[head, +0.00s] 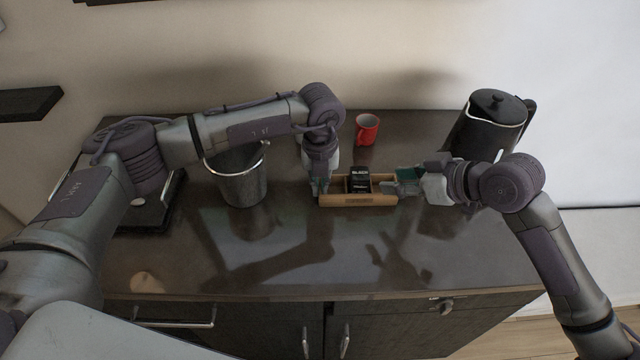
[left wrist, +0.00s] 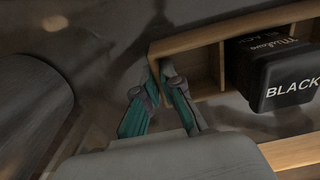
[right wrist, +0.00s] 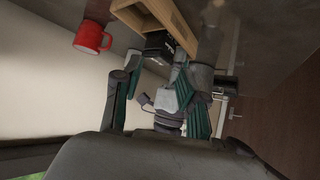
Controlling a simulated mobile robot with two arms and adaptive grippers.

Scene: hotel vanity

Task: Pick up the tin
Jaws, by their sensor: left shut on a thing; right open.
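The tin, black with white "BLACK" lettering, sits in a wooden tray (head: 357,200) in the head view (head: 359,180). The tin fills much of the left wrist view's right side (left wrist: 275,72), inside the wooden tray (left wrist: 208,68). My left gripper (head: 320,190) is at the tray's left end, its fingers closed on the end wall; it also shows in the left wrist view (left wrist: 160,105). My right gripper (head: 398,182) is open at the tray's right end. In the right wrist view its fingers (right wrist: 155,95) are apart, with the tin (right wrist: 160,45) partly hidden beyond them.
A red mug (head: 367,129) stands behind the tray. A dark kettle (head: 485,128) stands behind my right gripper. A metal bucket (head: 243,180) stands left of the tray. A black tray (head: 150,212) lies at the far left. The counter's front (head: 330,265) is clear.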

